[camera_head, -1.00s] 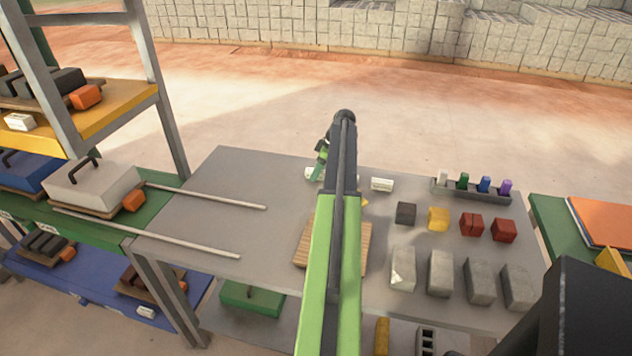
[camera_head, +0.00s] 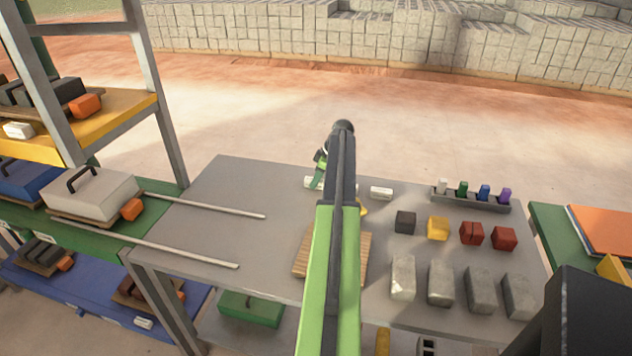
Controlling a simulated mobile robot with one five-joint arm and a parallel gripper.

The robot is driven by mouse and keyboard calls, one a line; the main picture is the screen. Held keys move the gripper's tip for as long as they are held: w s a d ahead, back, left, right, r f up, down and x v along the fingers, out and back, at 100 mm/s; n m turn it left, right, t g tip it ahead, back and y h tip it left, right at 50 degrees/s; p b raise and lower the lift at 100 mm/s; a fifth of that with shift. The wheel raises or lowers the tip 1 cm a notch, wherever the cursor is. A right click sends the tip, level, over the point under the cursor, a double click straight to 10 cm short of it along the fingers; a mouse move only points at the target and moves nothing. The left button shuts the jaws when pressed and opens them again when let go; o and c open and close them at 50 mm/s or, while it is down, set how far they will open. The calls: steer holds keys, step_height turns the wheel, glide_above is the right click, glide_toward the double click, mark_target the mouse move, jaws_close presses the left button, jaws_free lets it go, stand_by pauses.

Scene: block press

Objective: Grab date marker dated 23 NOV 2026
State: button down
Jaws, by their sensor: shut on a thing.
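A small white marker (camera_head: 309,183) lies at the back of the grey table, left of my arm. My gripper (camera_head: 317,184), with its green fingers, is down at it and shut on it, partly hiding it. I cannot tell whether the marker touches the table. A second white marker (camera_head: 381,193) lies on the table just right of my arm. The print on both is too small to read, so I cannot tell which is dated 23 NOV 2026.
A wooden board (camera_head: 305,262) lies partly under my arm. Coloured blocks (camera_head: 438,228), grey blocks (camera_head: 440,282) and a rack (camera_head: 470,203) of coloured stamps fill the table's right side. Two rails (camera_head: 205,205) run from the left shelf (camera_head: 95,215).

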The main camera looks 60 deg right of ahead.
steer(key=p+v, duration=0.3)
steer(key=w+p+v, duration=0.1)
steer(key=p+v, duration=0.1)
steer(key=shift+s+a+r, duration=0.1)
steer(key=shift+a+r, duration=0.3)
steer(key=s+r+p, duration=0.5)
steer(key=s, duration=0.5)
steer(key=shift+s+a+r+p, duration=0.25)
steer(key=shift+s+r+p, duration=0.05)
steer(key=shift+p, duration=0.1)
